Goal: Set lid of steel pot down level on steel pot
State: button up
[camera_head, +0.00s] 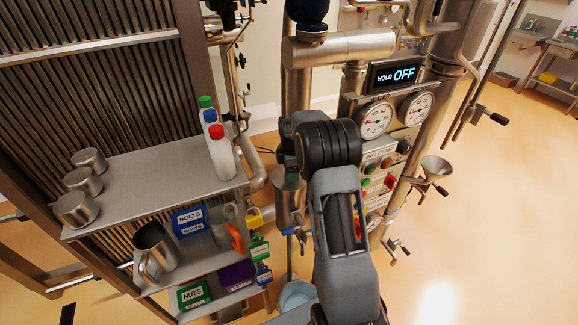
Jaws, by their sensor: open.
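Three small steel pots stand in a row at the left end of the upper shelf: a rear one (90,161), a middle one (83,181) and a front one (75,209). Their tops look flat and grey, and I cannot tell whether these are lids or open mouths. I cannot pick out a separate lid. A larger steel jug (152,250) with a handle stands on the shelf below. My arm rises through the middle of the view, right of the shelves. Its gripper end is hidden behind my own links, so I cannot see the jaws or anything near them.
The upper shelf (150,185) is bare in the middle; several white bottles (219,152) stand at its right end. Below are a blue bolts bin (190,221) and a green nuts bin (194,293).

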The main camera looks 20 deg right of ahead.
notch_tip(320, 180, up, 14)
jog(key=b, duration=0.1)
dwell(0.4)
jog(key=shift+f, duration=0.1)
